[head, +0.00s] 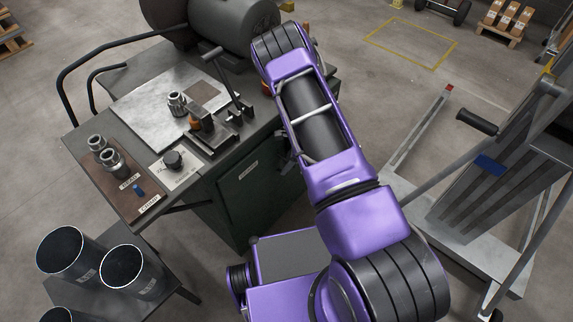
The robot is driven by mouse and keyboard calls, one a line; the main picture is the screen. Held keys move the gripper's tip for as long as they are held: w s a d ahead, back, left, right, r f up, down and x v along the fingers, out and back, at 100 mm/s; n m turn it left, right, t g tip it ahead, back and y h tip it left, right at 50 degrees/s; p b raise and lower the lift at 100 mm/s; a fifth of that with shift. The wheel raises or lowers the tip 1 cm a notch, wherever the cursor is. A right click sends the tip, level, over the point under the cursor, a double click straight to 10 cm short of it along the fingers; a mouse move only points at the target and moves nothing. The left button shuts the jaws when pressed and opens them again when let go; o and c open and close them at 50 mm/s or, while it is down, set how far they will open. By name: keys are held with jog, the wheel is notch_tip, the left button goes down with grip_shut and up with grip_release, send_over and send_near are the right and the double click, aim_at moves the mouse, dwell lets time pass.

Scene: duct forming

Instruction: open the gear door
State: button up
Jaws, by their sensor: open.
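The gear door (248,203) is the dark green panel with a small white label on the front of the machine's cabinet, below the worktop. It looks shut, flush with the cabinet front. Its right part is hidden behind my purple arm. My arm reaches up and over the cabinet's right side. A small dark part of my gripper (287,158) shows at the left edge of the arm, by the upper right of the door. The gripper is open. Most of it is hidden, and I cannot tell whether it touches the door or a handle.
The worktop holds a metal plate (150,105), a lever tool (228,78), a black knob (173,160) and metal fittings (110,160). Dark tubes (132,270) stand on a low stand at the lower left. A grey lift frame (490,190) stands at right.

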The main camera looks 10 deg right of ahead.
grip_shut()
dwell(1.4)
